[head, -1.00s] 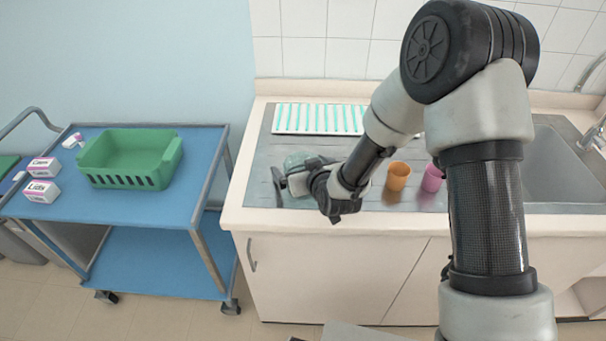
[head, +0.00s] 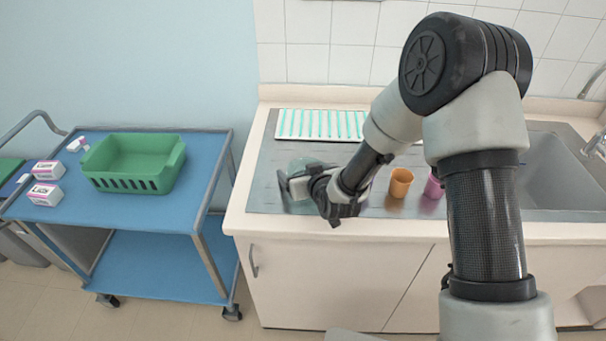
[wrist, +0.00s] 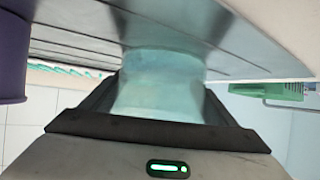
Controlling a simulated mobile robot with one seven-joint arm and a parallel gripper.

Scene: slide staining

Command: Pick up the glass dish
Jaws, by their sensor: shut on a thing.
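The glass dish (wrist: 158,85) is a clear, pale teal vessel between my gripper's two dark fingers in the wrist view. In the head view the glass dish (head: 303,163) shows only in part behind my gripper (head: 284,184), over the left end of the metal drainboard. My gripper (wrist: 158,98) is shut on the dish, with a finger at each side. The wrist view is turned over, with the drainboard at the top. I cannot tell whether the dish touches the drainboard.
An orange cup (head: 399,183) and a pink cup (head: 434,185) stand right of my gripper. A white rack with teal stripes (head: 320,125) lies behind. The sink (head: 550,170) is at the right. A blue cart (head: 190,205) with a green basket (head: 135,163) and small boxes stands left.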

